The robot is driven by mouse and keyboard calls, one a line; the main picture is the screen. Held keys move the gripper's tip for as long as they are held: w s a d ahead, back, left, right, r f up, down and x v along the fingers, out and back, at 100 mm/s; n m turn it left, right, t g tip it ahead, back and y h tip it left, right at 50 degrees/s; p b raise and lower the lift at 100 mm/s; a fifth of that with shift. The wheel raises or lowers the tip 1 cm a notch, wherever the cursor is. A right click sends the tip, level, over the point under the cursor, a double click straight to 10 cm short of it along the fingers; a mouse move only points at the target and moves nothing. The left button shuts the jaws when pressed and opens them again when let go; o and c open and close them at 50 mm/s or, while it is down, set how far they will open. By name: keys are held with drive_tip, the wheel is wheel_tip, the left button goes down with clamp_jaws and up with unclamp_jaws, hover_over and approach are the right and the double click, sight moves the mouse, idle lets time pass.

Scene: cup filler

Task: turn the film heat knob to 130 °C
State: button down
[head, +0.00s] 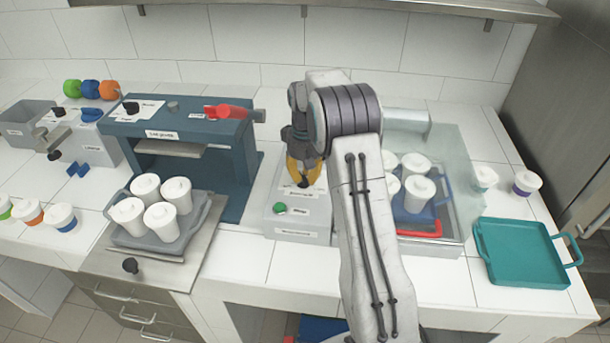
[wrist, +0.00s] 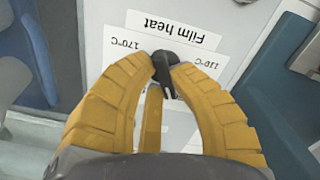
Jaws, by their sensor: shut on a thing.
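The film heat knob (wrist: 163,68) is small and black and sits between my gripper's fingertips in the wrist view. My gripper (wrist: 166,66) has yellow fingers and is shut on the knob from both sides. The white "Film heat" label (wrist: 166,29) appears upside down beyond it. A "170°C" mark (wrist: 126,44) is left of the knob, and a partly covered mark that seems to read 130°C (wrist: 207,62) is right of it. The knob's pointer setting is hard to tell. In the head view, my gripper (head: 303,181) reaches down onto the grey control box (head: 298,222).
A green button (head: 280,207) is on the box just in front of my gripper. Left is the blue press (head: 190,127) with a grey tray (head: 153,241) of white cups. Right are a clear guard (head: 440,150), more cups and an empty teal tray (head: 525,255).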

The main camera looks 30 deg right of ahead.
drive_tip(key=shift+s+f, duration=0.1)
drive_tip(key=c, duration=1.1)
unclamp_jaws()
wheel_tip(320, 180, up, 12)
drive_tip(key=shift+r, duration=0.1)
idle(0.4)
